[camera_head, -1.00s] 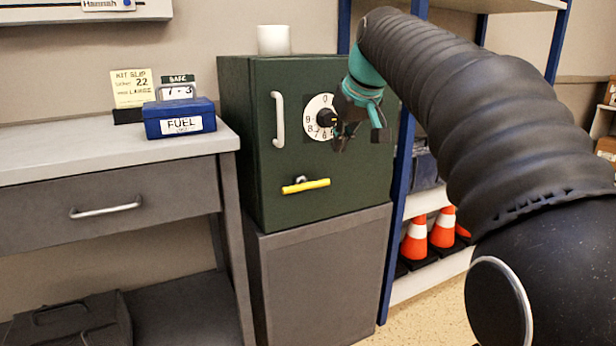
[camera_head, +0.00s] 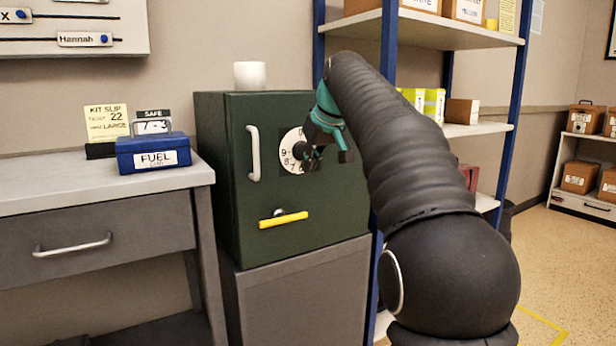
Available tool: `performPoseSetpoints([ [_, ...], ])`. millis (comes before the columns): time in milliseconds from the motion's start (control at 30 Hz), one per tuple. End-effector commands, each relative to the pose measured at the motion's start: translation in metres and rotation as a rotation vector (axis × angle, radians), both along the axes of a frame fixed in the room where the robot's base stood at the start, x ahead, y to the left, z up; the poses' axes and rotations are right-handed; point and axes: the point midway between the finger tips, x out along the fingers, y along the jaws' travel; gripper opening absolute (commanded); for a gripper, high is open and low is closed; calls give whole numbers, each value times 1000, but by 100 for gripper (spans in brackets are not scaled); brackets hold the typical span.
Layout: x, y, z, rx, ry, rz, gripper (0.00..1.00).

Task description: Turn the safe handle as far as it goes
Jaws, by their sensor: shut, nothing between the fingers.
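The dark green safe (camera_head: 225,175) stands on a grey cabinet, its door facing me. The safe handle (camera_head: 284,219) is a yellow bar low on the door, lying nearly level with its right end slightly higher. A white numbered dial (camera_head: 291,141) sits above it, partly hidden by my gripper. A pale vertical pull (camera_head: 254,153) is at the door's left. My gripper (camera_head: 310,160) is in front of the dial's lower right, above and to the right of the yellow handle and apart from it. It is shut and empty; whether it touches the dial I cannot tell.
A white cup (camera_head: 250,75) stands on the safe. Blue-framed shelves (camera_head: 391,60) stand close on the right, behind my arm. Floor is open at far right.

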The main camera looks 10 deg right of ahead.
Motion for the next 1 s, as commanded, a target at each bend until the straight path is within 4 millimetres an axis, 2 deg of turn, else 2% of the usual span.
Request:
performPoseSetpoints([
  [33,4,2,-10,-1,3,1,0],
  [433,43,14,-72,0,2,1,0],
  [600,39,13,-95,0,1,-1,0],
  [800,37,12,-107,0,1,-1,0],
  [1000,36,12,-109,0,0,0,0],
])
